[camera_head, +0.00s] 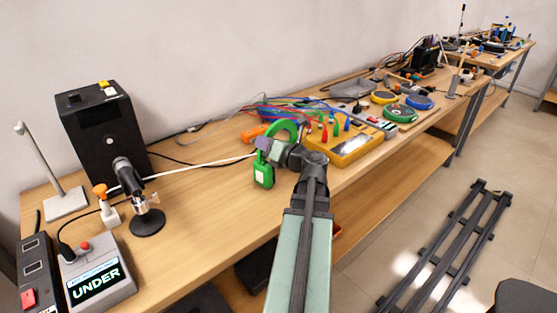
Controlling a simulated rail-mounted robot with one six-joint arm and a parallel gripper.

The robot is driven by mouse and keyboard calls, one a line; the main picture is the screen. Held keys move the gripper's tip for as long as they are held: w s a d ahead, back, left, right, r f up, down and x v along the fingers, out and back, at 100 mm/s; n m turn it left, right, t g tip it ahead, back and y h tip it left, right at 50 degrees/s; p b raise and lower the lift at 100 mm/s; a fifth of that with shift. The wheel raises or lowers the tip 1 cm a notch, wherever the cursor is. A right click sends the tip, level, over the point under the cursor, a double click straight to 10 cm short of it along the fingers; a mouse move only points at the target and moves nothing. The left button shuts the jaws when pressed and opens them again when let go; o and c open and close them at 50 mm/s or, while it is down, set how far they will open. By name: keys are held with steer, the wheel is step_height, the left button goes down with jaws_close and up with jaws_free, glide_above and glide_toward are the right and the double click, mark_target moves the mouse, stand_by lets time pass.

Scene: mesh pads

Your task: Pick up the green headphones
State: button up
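The green headphones (284,129) are at the middle of the long wooden workbench (205,195). Their bright green curved band shows just behind my gripper. A green block-like part with a pale face (263,174) shows below and left of the band; I cannot tell whether it belongs to the headphones or is a separate thing. My gripper (266,148) reaches in from the lower right, in front of the band and above the green block-like part. It covers the space between them. Its fingers are small and partly hidden, so I cannot tell whether they are open, shut or touching anything.
A yellow device (345,147) stands right of my gripper, with coloured cables behind it. An orange tool (253,133) lies to the left. The bench between is fairly clear.

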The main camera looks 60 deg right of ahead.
jaws_close()
steer(key=shift+r, duration=0.1)
step_height(320, 180, up, 20)
steer(key=p, duration=2)
